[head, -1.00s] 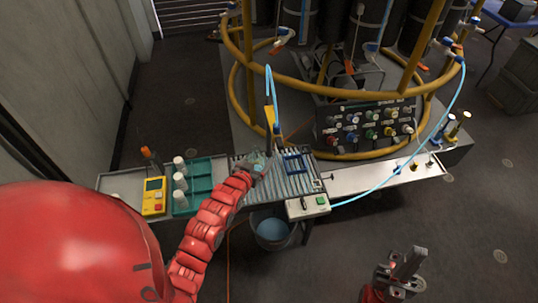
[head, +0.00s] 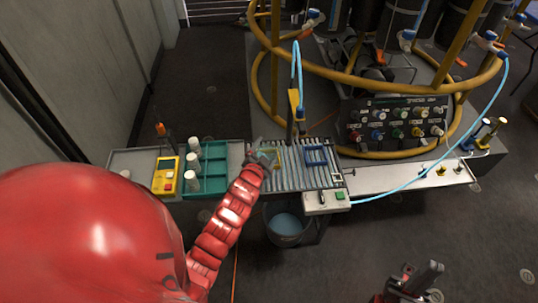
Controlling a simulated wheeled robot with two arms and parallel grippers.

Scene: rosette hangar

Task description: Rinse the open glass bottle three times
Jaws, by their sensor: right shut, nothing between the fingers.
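My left arm reaches from the lower left to the slatted drain rack (head: 292,178) on the bench. My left gripper (head: 264,158) is at the rack's left part, beside a small pale greenish, glassy shape (head: 271,156). This may be the glass bottle, but it is too small and covered to be sure, and I cannot tell whether the fingers hold it. A yellow and dark upright nozzle (head: 295,108) with a light blue hose stands behind the rack. My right gripper (head: 431,271) is shut and empty at the lower right, over the floor, away from the bench.
A blue holder (head: 316,155) sits on the rack's right part. A teal tray (head: 213,170), white-capped containers (head: 193,163) and a yellow meter (head: 165,177) stand left. A control box (head: 325,201) is at the front edge, above a bucket (head: 287,224). A yellow pipe frame (head: 355,77) rises behind.

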